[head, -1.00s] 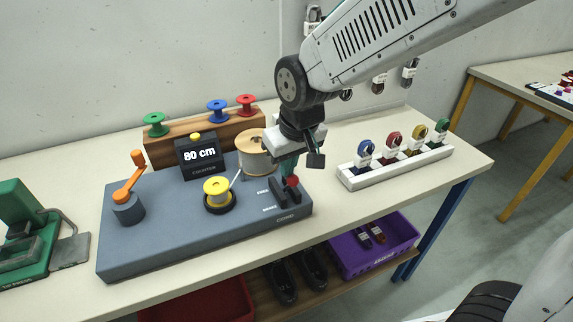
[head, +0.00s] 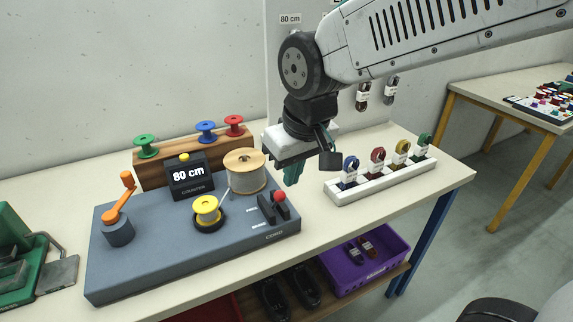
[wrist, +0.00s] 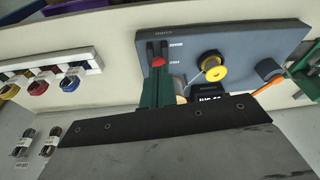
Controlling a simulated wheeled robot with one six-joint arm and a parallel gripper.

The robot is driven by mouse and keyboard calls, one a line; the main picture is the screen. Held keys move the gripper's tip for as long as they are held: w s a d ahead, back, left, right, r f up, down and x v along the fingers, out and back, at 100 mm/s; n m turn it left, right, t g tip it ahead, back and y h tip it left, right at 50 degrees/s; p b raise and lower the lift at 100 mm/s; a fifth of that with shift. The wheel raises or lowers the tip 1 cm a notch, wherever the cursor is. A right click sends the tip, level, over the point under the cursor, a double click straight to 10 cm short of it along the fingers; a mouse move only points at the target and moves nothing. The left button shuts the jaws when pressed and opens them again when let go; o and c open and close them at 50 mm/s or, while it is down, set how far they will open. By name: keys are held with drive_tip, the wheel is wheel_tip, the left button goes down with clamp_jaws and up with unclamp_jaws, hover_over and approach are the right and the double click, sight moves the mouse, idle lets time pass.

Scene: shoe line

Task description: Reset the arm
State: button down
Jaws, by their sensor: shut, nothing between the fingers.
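My gripper (head: 293,175) hangs from the arm right of centre in the head view. Its teal fingers are shut and empty, and they also show in the wrist view (wrist: 158,85). They are above and just behind the lever with the red knob (head: 280,196), apart from it in the head view. In the wrist view the red knob (wrist: 158,62) appears right at the fingertips. The lever stands at the right end of the blue-grey winding station (head: 150,250).
The station carries an orange crank (head: 126,188), a counter (head: 188,177) reading 80 cm, a yellow spool (head: 206,205) and a wooden spool (head: 244,171). A white rack (head: 375,187) with several lace bundles stands at right. A purple crate (head: 363,262) sits on the shelf below.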

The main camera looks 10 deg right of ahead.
drive_tip(key=s+d+r+m+h, duration=0.1)
drive_tip(key=s+d+m, duration=0.3)
drive_tip(key=s+d, duration=1.1)
drive_tip(key=shift+s+d+r+m+g, duration=0.25)
drive_tip(key=shift+d+r+g, duration=0.2)
drive_tip(key=shift+d, duration=0.35)
